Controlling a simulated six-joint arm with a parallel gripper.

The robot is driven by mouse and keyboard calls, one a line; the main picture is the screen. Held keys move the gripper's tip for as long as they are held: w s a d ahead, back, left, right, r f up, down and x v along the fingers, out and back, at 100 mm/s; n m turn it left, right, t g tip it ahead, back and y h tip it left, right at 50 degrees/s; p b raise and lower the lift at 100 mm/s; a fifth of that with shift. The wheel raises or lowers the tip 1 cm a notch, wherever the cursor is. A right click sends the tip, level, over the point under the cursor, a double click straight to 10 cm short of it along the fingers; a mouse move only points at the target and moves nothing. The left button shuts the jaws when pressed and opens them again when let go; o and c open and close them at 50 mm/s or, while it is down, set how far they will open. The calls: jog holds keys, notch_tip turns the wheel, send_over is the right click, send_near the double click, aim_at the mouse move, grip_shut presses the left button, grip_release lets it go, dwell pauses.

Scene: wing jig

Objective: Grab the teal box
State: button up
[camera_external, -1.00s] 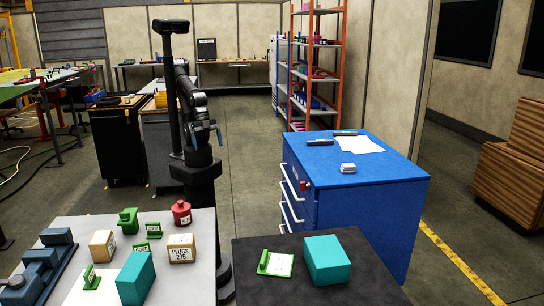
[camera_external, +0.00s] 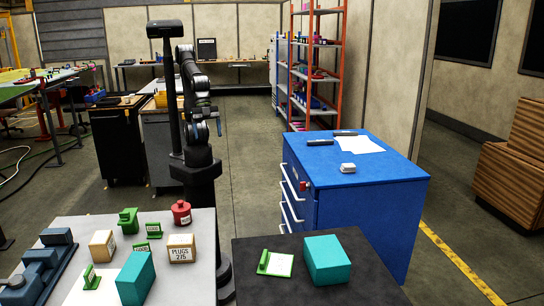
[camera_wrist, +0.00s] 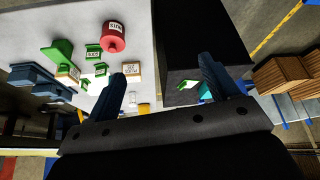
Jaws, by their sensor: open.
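One teal box (camera_external: 327,259) sits on the dark tabletop at the front right in the external view. A second teal box (camera_external: 135,278) stands on the light grey tabletop to its left. My gripper (camera_external: 214,127) is up beside my column, well apart from both boxes. In the wrist view my gripper (camera_wrist: 163,68) has its two blue fingers spread wide with nothing between them. A teal box (camera_wrist: 207,92) shows there partly hidden behind the right finger.
The light table (camera_external: 95,225) also holds a red container (camera_external: 181,212), a plugs box (camera_external: 181,249), a tan box (camera_external: 102,245), green parts (camera_external: 128,221) and a dark blue fixture (camera_external: 50,262). A green-edged card (camera_external: 275,263) lies beside the right teal box. A blue cabinet (camera_external: 355,205) stands behind.

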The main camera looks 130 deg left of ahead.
jog(key=w+d+r+m, duration=0.1)
jog(key=w+d+r, duration=0.3)
jog(key=w+d, duration=0.6)
jog(key=m+g+h, duration=0.1)
jog(key=m+g, duration=0.1)
jog(key=m, duration=0.2)
send_over(135, 263)
jog(key=s+a, duration=0.4)
jog(key=a, duration=0.1)
notch_tip(135, 263, down, 12)
jog(key=x, duration=1.2)
jog(key=shift+w+r, duration=0.15)
jog(key=shift+w, duration=0.1)
jog(key=shift+x, duration=2.85)
jog(key=shift+w+d+r, duration=0.1)
jog(key=shift+w+d, duration=0.1)
jog(key=shift+d, duration=0.05)
jog(key=shift+f, duration=0.25)
